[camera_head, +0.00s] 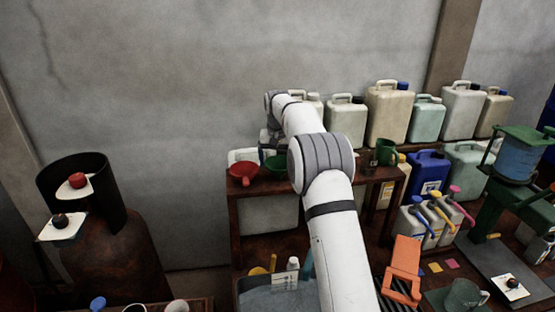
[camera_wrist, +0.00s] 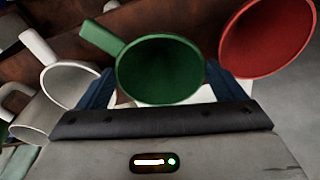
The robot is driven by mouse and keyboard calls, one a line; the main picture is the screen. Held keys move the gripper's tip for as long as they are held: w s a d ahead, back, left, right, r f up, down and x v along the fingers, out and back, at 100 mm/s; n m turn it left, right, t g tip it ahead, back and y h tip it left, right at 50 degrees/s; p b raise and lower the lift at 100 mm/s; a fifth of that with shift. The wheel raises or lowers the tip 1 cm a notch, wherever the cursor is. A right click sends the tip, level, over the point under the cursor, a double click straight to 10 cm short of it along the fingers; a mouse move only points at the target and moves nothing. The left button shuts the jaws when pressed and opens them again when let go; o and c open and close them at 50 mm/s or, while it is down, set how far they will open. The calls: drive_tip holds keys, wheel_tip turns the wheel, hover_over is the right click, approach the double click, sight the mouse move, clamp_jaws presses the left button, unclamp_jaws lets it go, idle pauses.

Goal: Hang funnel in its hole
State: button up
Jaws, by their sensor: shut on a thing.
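A green funnel (camera_wrist: 160,68) with a tab-like handle is between the two blue fingers of my gripper (camera_wrist: 158,88). My gripper is shut on it, and its wide mouth faces the wrist camera. In the head view the green funnel (camera_head: 276,163) shows at the front of the upper shelf (camera_head: 330,192), partly behind my arm. Its spout and any hole under it are hidden, so I cannot tell whether it is seated or held above the shelf. A red funnel (camera_head: 243,173) is just left of it; it also shows at right in the wrist view (camera_wrist: 268,38).
White handled vessels (camera_wrist: 68,82) are close by in the wrist view. Several canisters (camera_head: 390,112) line the shelf back, and a green mug (camera_head: 386,152) stands to the right. A dark open cylinder (camera_head: 112,190) stands at left. Wall is behind.

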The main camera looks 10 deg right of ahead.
drive_tip(key=shift+s, duration=0.1)
idle(0.3)
drive_tip(key=shift+f, duration=0.4)
idle(0.4)
drive_tip(key=o, duration=1.1)
drive_tip(key=shift+c, duration=0.2)
